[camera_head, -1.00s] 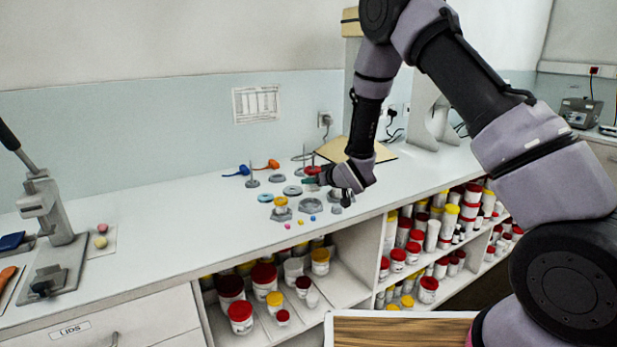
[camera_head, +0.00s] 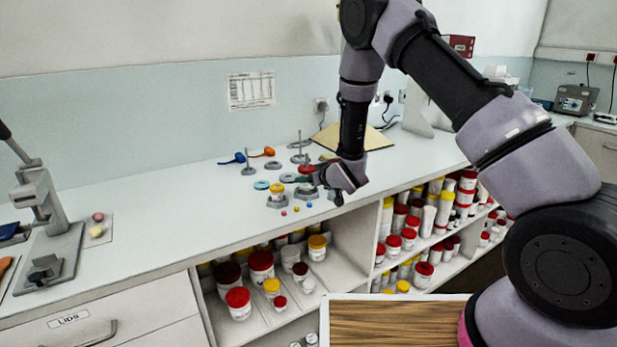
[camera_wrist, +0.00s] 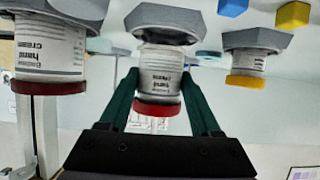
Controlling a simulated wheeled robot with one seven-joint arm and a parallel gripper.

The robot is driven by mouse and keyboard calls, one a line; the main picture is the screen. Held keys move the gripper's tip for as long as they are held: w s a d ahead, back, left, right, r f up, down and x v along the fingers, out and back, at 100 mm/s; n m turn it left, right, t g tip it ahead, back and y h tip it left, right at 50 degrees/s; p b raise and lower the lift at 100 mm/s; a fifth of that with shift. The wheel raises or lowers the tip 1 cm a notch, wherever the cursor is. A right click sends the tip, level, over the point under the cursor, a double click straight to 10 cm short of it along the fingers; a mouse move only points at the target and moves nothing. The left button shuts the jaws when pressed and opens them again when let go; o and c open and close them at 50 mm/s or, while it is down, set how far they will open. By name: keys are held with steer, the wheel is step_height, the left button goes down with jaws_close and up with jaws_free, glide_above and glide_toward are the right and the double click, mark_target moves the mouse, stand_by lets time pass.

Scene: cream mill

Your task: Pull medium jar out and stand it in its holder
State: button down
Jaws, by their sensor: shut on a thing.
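A white jar with a red lid (camera_wrist: 155,107) is between the two green fingers of my gripper (camera_wrist: 163,98), which is shut on it. The wrist view is upside down, so the lid points down there. The jar's base meets or nearly meets a grey hexagonal holder (camera_wrist: 165,18); I cannot tell whether it is fully seated. In the head view, the red-lidded jar (camera_head: 306,169) shows at my gripper (camera_head: 312,180), above a grey holder (camera_head: 306,193). The jar looks upright.
A yellow-lidded jar (camera_head: 277,188) stands in a holder beside it. A larger red-lidded jar (camera_wrist: 48,88) stands in a holder on the other side. Small colored cubes (camera_head: 296,209) lie in front. Rings and a post stand behind.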

steer(key=shift+f, duration=1)
stand_by(0.4)
jaws_free()
steer(key=shift+r+v, duration=0.25)
steer(key=shift+v, duration=1.85)
steer(key=shift+r+v, duration=0.2)
steer(key=shift+v, duration=1.9)
steer(key=shift+w+a, duration=0.1)
steer(key=shift+w, duration=0.05)
